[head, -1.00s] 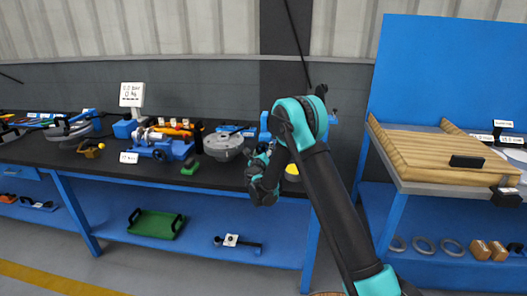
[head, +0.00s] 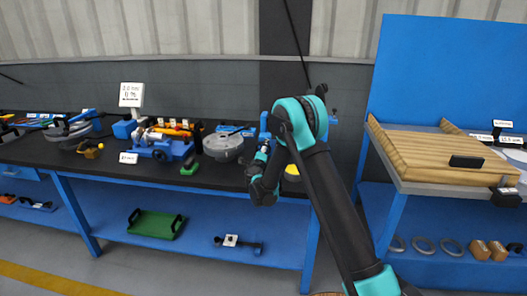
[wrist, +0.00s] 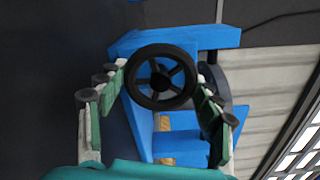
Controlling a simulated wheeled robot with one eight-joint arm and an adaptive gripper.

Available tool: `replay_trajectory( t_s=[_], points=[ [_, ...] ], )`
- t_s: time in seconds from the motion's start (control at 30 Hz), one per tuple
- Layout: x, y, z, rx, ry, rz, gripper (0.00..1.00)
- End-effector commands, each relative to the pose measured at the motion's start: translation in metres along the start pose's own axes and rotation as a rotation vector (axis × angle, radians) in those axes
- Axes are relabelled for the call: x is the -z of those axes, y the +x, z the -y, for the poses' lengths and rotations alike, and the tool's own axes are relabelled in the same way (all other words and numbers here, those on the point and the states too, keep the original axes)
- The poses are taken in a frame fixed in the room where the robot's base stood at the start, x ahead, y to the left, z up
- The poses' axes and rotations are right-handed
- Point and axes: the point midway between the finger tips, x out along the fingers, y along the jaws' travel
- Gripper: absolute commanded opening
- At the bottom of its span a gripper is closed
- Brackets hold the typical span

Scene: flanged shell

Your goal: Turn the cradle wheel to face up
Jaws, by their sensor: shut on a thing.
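The cradle wheel (wrist: 160,51) is a black spoked handwheel in the middle of the wrist view, with its round face toward the wrist camera. My gripper (wrist: 162,78) has its green-padded fingers on the left and right sides of the wheel and is shut on it. The blue cradle (wrist: 190,40) stands behind the wheel, with small tan blocks below it in that view. In the head view, the cradle (head: 265,128) shows at the right end of the dark bench, and my gripper (head: 262,180) is in front of it. The wheel is hidden there by my gripper and arm.
A grey round flanged part (head: 222,146) and a blue vise-like fixture (head: 165,149) sit left of the cradle on the bench (head: 110,160). A yellow round thing (head: 292,172) is close to the right of my gripper. A wooden-topped table (head: 440,155) stands farther right.

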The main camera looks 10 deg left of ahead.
Motion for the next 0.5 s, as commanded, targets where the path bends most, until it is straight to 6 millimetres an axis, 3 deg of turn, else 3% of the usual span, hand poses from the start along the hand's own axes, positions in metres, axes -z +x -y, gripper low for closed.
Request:
replay_trajectory(
  t_s=[0.5],
  points=[
    [-0.0008,-0.0014,-0.0009,-0.001,-0.030,0.002,0.37]
  ],
)
